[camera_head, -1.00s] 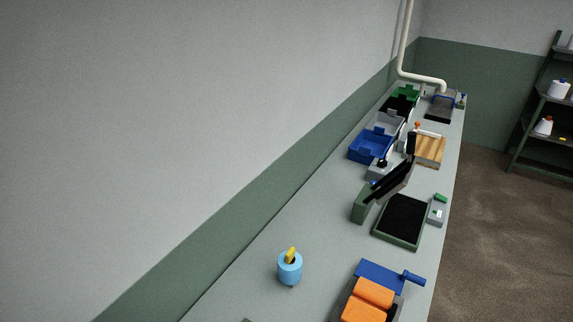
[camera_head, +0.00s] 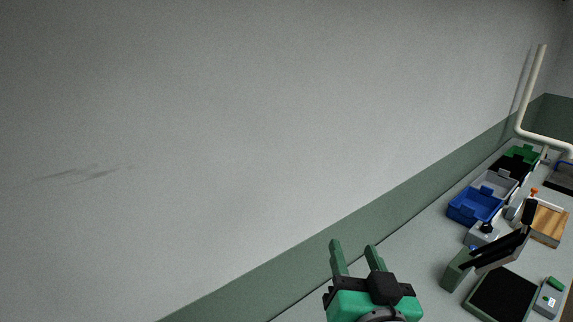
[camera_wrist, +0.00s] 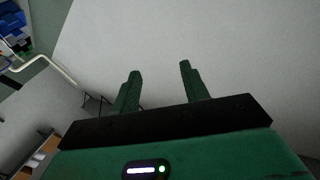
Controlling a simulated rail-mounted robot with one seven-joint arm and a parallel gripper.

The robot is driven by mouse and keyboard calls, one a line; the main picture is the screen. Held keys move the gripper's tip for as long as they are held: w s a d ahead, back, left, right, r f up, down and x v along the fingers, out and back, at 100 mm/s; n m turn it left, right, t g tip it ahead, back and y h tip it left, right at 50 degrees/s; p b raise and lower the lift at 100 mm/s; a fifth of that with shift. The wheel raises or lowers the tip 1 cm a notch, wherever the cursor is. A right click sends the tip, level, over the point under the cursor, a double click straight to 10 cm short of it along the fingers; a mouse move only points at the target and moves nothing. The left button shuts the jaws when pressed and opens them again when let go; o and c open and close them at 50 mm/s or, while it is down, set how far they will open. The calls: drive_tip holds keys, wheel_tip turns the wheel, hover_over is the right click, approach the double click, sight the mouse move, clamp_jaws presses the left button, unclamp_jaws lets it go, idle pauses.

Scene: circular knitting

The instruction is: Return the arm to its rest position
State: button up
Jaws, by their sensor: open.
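My gripper (camera_head: 354,252) is at the bottom middle of the head view, with its green fingers pointing up. The fingers stand apart with nothing between them. It appears raised in front of the wall and the near part of the bench. In the wrist view my gripper (camera_wrist: 158,75) shows two separated green fingers against the pale wall. Most of my arm is out of view below the head picture.
The long grey bench (camera_head: 424,262) runs along the wall (camera_head: 250,120). It bears a blue bin (camera_head: 474,206), other bins, a wooden board (camera_head: 547,222) and a black pad (camera_head: 501,296). A white pipe (camera_head: 530,88) rises at the far end.

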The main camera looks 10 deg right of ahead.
drive_tip(key=s+a+r+n+t+y, duration=0.2)
drive_tip(key=s+a+r+n+t, duration=0.15)
drive_tip(key=s+a+r, duration=0.45)
drive_tip(key=s+a+r+n+t+y, duration=0.15)
drive_tip(key=s+a+r+t, duration=0.3)
drive_tip(key=a+r, duration=0.7)
wheel_tip(320, 180, up, 17)
drive_tip(key=d+g+p, duration=0.1)
drive_tip(key=p, duration=1.6)
drive_tip(key=shift+w+p, duration=0.3)
drive_tip(key=shift+h, duration=0.25)
